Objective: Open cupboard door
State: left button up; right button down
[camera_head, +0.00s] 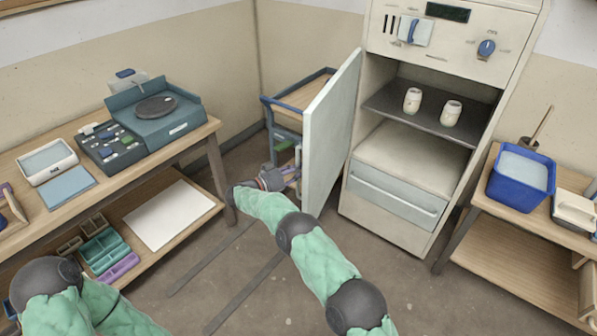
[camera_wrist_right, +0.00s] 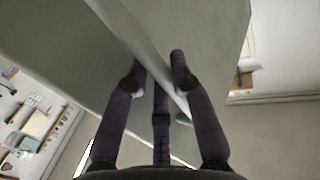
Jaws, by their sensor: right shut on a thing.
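The cupboard door (camera_head: 331,135) is a pale panel standing swung well open at the left side of the tall cream cupboard (camera_head: 405,165). Inside the open compartment, two small light jars (camera_head: 412,100) (camera_head: 451,113) stand on a dark shelf (camera_head: 385,101). My right gripper (camera_head: 290,174) is at the door's outer left side, partly hidden by my wrist.
A wooden bench (camera_head: 75,205) with a blue scale (camera_head: 155,115) stands left. A blue-edged trolley (camera_head: 285,105) is behind the door. A right bench (camera_head: 520,215) holds a blue bucket (camera_head: 521,182). Floor in front of the cupboard is clear.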

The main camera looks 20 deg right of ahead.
jog(key=shift+a+f, duration=0.15)
jog(key=shift+f, duration=0.05)
jog(key=c, duration=1.1)
grip_release()
jog(key=shift+o, duration=0.2)
jog(key=shift+r, duration=0.1)
jog(key=v, duration=1.2)
jog(key=shift+w, duration=0.1)
